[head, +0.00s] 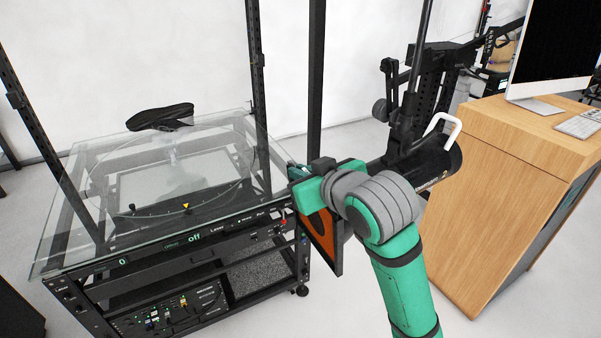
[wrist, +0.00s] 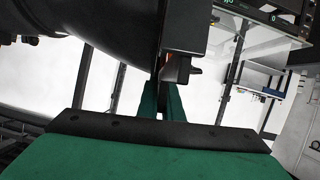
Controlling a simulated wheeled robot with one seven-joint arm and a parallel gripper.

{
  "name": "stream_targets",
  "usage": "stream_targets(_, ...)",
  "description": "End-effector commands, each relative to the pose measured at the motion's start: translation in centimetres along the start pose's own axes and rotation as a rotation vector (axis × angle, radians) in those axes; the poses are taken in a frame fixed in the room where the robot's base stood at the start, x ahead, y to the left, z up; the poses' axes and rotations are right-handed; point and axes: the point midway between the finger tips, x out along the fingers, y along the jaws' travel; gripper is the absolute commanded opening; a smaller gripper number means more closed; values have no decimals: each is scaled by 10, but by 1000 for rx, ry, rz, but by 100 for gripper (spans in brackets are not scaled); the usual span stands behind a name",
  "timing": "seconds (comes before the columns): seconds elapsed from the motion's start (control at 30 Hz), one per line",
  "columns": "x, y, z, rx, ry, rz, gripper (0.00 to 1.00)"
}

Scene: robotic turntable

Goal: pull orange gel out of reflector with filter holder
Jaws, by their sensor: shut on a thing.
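The orange gel (head: 319,228) shows in a dark square frame below my gripper (head: 312,172) in the head view. A sliver of orange also shows at the fingertips in the wrist view. The reflector (head: 437,165) is a black cylindrical lamp body with a white handle, behind my wrist. Its dark round side (wrist: 115,30) fills the upper left of the wrist view. My gripper's green fingers (wrist: 163,90) are shut on the edge of the gel's frame, beside the reflector. My wrist hides where frame and reflector meet, so I cannot tell how far the gel sits in the holder.
A glass-topped turntable (head: 75,225) with a dark shoe (head: 160,117) above it stands at left. A black upright post (head: 316,80) rises behind my gripper. A wooden desk (head: 500,190) with a monitor (head: 555,50) stands at right. Floor shows between turntable and desk.

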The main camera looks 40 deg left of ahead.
Motion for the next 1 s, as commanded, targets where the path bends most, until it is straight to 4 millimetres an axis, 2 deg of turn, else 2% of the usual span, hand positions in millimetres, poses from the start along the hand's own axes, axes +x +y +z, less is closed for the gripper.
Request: stream_targets(1.0,-13,0,-31,-1,0,-1,0)
